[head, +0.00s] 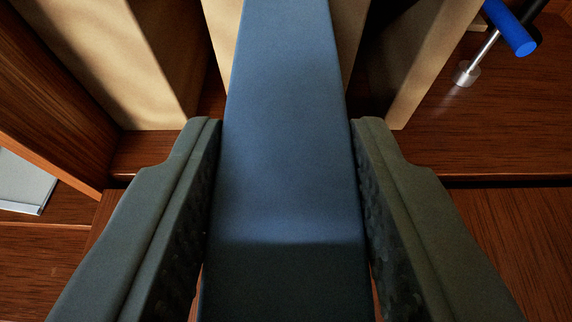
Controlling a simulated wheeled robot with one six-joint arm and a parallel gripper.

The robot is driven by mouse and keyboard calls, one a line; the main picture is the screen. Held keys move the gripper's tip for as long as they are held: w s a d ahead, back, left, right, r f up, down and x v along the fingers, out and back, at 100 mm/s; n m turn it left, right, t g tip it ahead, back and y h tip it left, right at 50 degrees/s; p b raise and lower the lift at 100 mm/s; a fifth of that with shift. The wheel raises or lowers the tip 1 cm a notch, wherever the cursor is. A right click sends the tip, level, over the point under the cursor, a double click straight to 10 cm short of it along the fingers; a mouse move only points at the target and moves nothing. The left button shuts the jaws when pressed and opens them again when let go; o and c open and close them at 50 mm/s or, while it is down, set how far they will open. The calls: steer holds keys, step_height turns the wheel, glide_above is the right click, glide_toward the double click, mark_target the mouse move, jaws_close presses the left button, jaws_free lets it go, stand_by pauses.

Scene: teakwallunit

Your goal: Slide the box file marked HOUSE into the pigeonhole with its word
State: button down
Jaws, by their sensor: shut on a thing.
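A blue box file (290,150) stands between the two dark fingers of my gripper (288,205) in the head view. The fingers are shut on its sides. No word shows on the face towards me. Its far part reaches up past the top edge of the picture, between pale wooden dividers (345,45) of a pigeonhole rack. How deep it is in the slot cannot be told. Dark openings show on both sides of it. No pigeonhole words are in view.
A pale panel (115,65) and a reddish wooden upright (45,110) stand at the left. A blue-handled metal tool or fitting (511,27) is at the upper right. A grey-white flat thing (24,182) lies at the left edge. Bare wood (475,130) is clear at right.

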mark_target(286, 44)
steer(key=shift+w, duration=3)
stand_by(5.0)
